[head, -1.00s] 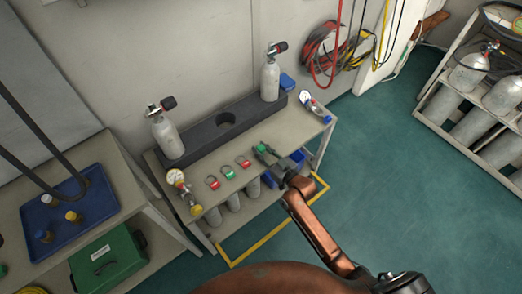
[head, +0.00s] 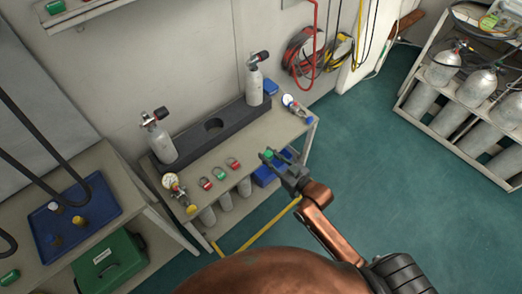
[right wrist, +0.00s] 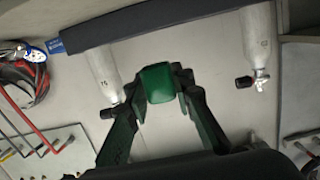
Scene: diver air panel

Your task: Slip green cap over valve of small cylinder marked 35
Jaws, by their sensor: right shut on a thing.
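My right gripper (head: 274,158) is shut on a green cap (head: 268,154), held near the bench's front right edge. In the right wrist view the cap (right wrist: 157,82) sits between the fingertips. Two small grey cylinders with black-knobbed valves stand upright in a dark rack (head: 190,146): a left one (head: 161,143) and a right one (head: 255,87). In the right wrist view the head view's right cylinder (right wrist: 102,70) is at left and the other (right wrist: 258,45) at right. Both bear small marks, too small to read surely. The cap is apart from both valves. My left gripper is out of view.
Along the bench front lie two red caps (head: 206,183) (head: 233,163) and another green cap (head: 221,173), with a gauge (head: 171,181) at left and another (head: 288,100) at right. The rack's middle hole (head: 213,124) is empty. Open floor (head: 370,150) lies to the right.

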